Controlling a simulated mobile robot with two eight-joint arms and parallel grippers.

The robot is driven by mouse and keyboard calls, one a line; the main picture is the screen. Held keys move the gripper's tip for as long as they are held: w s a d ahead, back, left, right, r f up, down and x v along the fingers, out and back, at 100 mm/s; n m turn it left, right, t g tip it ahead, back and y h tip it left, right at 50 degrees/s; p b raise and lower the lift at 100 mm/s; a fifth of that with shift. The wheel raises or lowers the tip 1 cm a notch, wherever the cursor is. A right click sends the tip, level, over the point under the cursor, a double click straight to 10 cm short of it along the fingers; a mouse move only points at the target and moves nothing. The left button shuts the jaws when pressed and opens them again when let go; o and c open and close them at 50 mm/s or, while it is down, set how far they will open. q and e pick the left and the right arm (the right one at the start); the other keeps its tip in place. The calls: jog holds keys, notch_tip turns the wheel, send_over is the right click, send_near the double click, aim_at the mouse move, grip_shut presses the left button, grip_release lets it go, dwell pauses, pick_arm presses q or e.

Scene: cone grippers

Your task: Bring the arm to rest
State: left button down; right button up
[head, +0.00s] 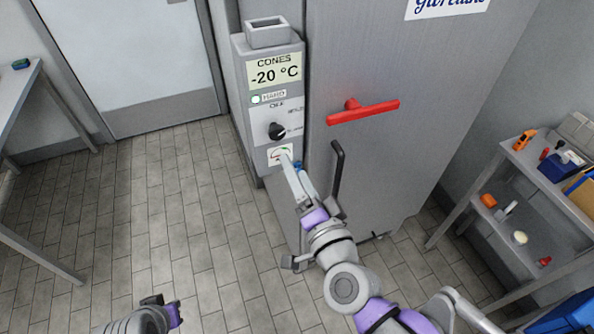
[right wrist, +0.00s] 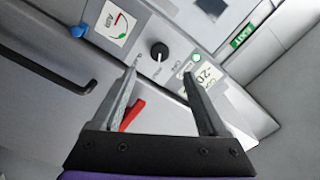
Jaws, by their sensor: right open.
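My right gripper (head: 291,163) reaches up to the lower front of the grey control box (head: 240,75), by the gauge (head: 280,154). In the right wrist view its fingers (right wrist: 160,75) are spread, with nothing held between them. The black knob (head: 277,131) is just above the fingertips in the head view and also shows in the right wrist view (right wrist: 159,51). I cannot tell whether the fingers touch the panel. Part of my left arm's end (head: 150,318) shows at the bottom left; its fingers cannot be made out.
A grey cabinet door (head: 400,60) carries a red handle bar (head: 363,112) and a black vertical handle (head: 337,170) close to my right gripper. A shelf table (head: 515,150) with several small items stands at right. Another table (head: 20,85) is at left. Tiled floor (head: 175,200) between is clear.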

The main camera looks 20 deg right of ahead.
jog(key=s+a+f+n+g+y, duration=0.1)
jog(key=a+f+n+g+y, duration=0.3)
jog(key=f+n, duration=0.45)
jog(key=s+d+f+n+g+h, duration=0.3)
jog(key=s+d+f+g, duration=0.5)
jog(key=f, duration=0.3)
jog(key=shift+d+f+h, duration=0.2)
jog(key=shift+f+h, duration=0.15)
jog(key=shift+h, duration=0.45)
